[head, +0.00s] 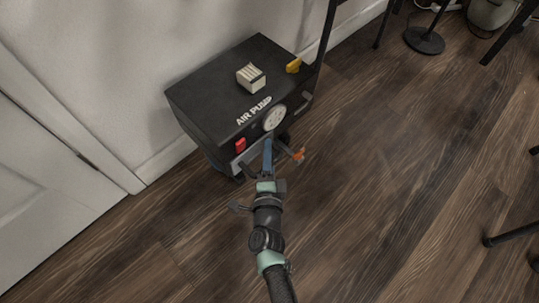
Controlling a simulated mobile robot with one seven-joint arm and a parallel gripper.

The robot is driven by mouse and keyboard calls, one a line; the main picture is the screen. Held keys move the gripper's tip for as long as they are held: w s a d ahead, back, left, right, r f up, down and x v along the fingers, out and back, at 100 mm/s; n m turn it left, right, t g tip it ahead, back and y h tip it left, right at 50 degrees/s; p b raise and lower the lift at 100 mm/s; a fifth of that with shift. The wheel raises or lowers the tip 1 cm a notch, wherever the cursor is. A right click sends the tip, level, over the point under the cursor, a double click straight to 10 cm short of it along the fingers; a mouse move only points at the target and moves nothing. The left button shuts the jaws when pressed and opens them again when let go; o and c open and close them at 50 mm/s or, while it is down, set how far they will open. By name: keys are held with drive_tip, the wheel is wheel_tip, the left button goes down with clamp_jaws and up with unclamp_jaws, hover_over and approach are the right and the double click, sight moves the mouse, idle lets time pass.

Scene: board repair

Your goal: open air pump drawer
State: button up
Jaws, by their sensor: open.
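The air pump (211,103) is a black box on the floor against the wall, with white "AIR PUMP" lettering, a round gauge and a red switch on its front edge. Its drawer front is mostly hidden behind my gripper, so I cannot tell how far the drawer stands out. My gripper (269,158) is open, close in front of the pump's front face below the gauge. I cannot tell whether it touches the pump.
A small whitish ribbed block (251,77) and a yellow piece (293,66) sit on the pump's top. Black table legs stand at the back and right. A round black base (424,41) stands at the back right.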

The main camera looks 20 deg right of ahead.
drive_tip(key=c, duration=0.7)
drive_tip(key=shift+s+f, duration=0.1)
clamp_jaws()
